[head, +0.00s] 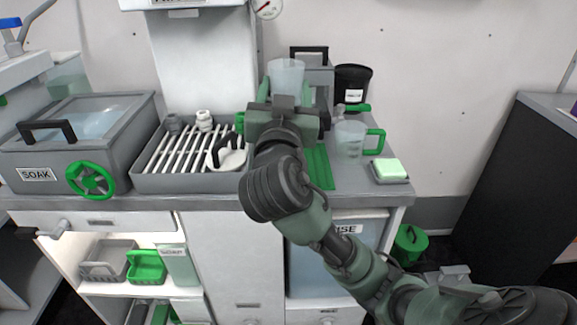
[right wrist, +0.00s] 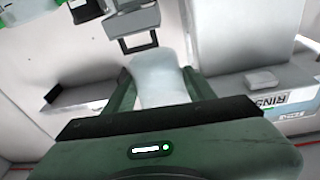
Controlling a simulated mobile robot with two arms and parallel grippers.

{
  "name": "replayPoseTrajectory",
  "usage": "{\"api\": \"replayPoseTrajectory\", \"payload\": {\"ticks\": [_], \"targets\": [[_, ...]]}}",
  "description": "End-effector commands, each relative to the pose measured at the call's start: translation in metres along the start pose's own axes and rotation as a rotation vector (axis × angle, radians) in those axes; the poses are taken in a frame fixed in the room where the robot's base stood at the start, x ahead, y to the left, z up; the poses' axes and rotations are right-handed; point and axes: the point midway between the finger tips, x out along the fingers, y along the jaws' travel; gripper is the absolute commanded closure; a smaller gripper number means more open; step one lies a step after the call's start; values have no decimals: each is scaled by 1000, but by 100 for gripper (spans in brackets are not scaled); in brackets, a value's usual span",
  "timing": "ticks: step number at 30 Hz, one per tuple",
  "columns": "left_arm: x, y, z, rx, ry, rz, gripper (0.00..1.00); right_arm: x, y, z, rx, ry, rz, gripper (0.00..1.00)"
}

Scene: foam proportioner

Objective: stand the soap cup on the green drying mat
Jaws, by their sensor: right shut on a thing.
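The soap cup, a pale translucent cup (head: 286,74), is between the fingers of my right gripper (head: 286,92). In the right wrist view the cup (right wrist: 160,82) shows upright between the two green fingers, which are shut on it. The green drying mat (head: 319,168) lies on the counter, partly hidden behind my right gripper and arm. The cup appears above and beyond the mat; its base is hidden in the head view, so I cannot tell its exact height. My left gripper is out of view.
A clear jug with a green handle (head: 350,140) stands right of the mat. A green sponge on a grey dish (head: 389,170) sits near the counter's right end. A black pot (head: 352,82) stands behind. A slatted rack tray (head: 180,180) and the SOAK tank (head: 75,150) are left.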

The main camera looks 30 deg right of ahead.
Motion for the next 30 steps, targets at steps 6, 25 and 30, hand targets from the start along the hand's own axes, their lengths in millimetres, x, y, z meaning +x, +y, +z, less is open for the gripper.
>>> {"api": "replayPoseTrajectory", "payload": {"ticks": [6,25,30], "targets": [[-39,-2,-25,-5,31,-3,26,-11,6,65,-10,-4,-1,84],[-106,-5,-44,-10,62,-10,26,-27,13,149,-3,-2,-1,84],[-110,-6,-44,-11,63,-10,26,-27,13,152,0,-2,-1,84]]}}
